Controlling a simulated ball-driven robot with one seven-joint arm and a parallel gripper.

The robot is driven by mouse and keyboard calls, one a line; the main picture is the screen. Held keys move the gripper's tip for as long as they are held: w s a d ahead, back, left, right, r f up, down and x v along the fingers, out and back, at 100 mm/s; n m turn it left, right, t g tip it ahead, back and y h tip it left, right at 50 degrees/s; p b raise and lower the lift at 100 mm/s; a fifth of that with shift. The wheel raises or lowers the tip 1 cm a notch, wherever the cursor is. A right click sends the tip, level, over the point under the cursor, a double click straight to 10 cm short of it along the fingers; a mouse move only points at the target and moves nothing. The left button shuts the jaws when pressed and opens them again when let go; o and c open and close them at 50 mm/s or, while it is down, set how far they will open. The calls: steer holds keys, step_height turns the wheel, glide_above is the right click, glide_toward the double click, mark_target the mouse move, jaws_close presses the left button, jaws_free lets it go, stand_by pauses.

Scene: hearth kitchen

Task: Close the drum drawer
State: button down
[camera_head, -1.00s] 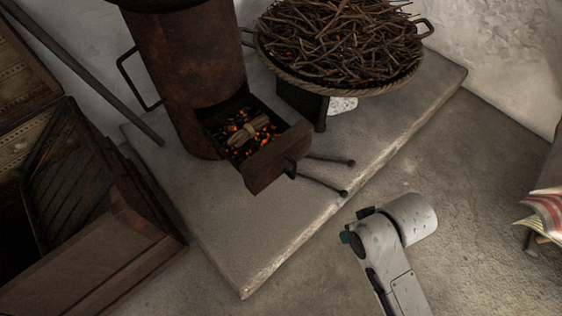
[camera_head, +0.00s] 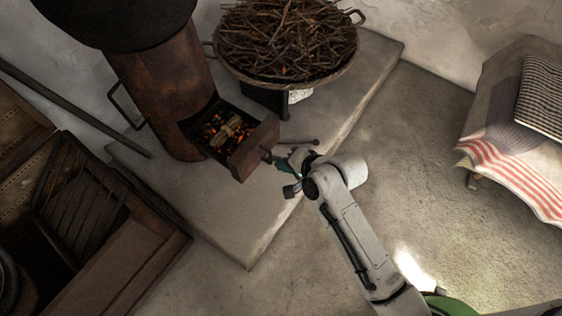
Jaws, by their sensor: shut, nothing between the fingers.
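The drum (camera_head: 165,85) is a rusty brown upright cylinder on a stone slab. Its drawer (camera_head: 250,150) stands open, pulled out toward the lower right. Glowing embers and a tied bundle of sticks (camera_head: 230,130) lie inside it. A small dark handle (camera_head: 267,156) sits on the drawer's front. My gripper (camera_head: 282,163), with teal-green parts, is just right of the drawer front, close to the handle. Its fingers are shut with nothing between them. I cannot tell whether it touches the handle or front.
A wide basket of twigs (camera_head: 285,40) stands on the slab (camera_head: 225,220) behind the drawer. A metal rod (camera_head: 303,143) lies behind my gripper. An open wooden chest (camera_head: 120,260) is at the left. A cloth-covered bench (camera_head: 500,130) is at the right, with clear floor between.

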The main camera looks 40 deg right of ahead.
mark_target(251, 155)
steer(key=shift+w+a+f+b, duration=0.5)
steer(key=shift+w+f+b, duration=0.35)
steer(key=shift+w, duration=0.65)
steer(key=shift+w+a+f+b, duration=0.45)
steer(key=shift+w+f+b, duration=0.35)
steer(key=shift+w, duration=0.65)
steer(key=shift+w+a+f+b, duration=0.5)
steer(key=shift+w+f+b, duration=0.3)
steer(key=shift+w, duration=0.7)
